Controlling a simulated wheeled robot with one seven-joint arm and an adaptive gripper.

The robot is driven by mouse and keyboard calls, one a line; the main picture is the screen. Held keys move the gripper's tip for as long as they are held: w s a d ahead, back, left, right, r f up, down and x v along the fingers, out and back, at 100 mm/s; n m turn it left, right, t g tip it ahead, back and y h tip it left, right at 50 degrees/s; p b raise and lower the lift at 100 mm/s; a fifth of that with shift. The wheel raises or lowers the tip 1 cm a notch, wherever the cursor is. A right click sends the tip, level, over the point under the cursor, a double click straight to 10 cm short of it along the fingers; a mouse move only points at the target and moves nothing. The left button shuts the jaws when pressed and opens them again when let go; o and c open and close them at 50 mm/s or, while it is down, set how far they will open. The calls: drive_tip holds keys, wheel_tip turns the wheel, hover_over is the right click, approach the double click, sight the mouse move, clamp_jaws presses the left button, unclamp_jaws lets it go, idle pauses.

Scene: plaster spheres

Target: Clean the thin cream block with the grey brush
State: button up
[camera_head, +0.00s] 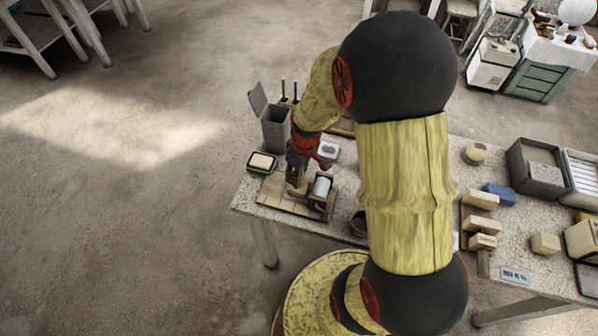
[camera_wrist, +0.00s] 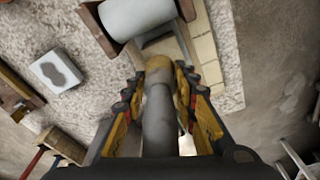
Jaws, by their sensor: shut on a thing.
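My gripper (camera_head: 297,178) is low over the slatted wooden board at the left end of the table. In the wrist view its two yellow-and-black fingers (camera_wrist: 158,100) are shut on a long grey shaft with a tan far end, which looks like the grey brush (camera_wrist: 157,122). The brush's far end points toward the board; whether it touches is unclear. A cream block (camera_head: 262,161) lies in a dark shallow tray left of my gripper. Other cream blocks (camera_head: 480,199) lie on the right side of the table. I cannot tell which is the thin one.
A white roller in a wooden frame (camera_head: 321,188) stands close right of my gripper; it also shows in the wrist view (camera_wrist: 135,14). The slatted board (camera_head: 270,190) lies below. A grey bin (camera_head: 275,128) stands behind. A white block with a grey patch (camera_wrist: 56,71) is nearby.

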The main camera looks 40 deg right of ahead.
drive_tip(key=shift+s+a+r, duration=0.3)
drive_tip(key=shift+a, duration=0.1)
drive_tip(key=shift+r, duration=0.1)
drive_tip(key=shift+r+p, duration=1.05)
drive_tip(key=shift+r, duration=0.1)
wheel_tip(320, 180, up, 4)
drive_tip(key=p, duration=0.3)
drive_tip(key=shift+r, duration=0.1)
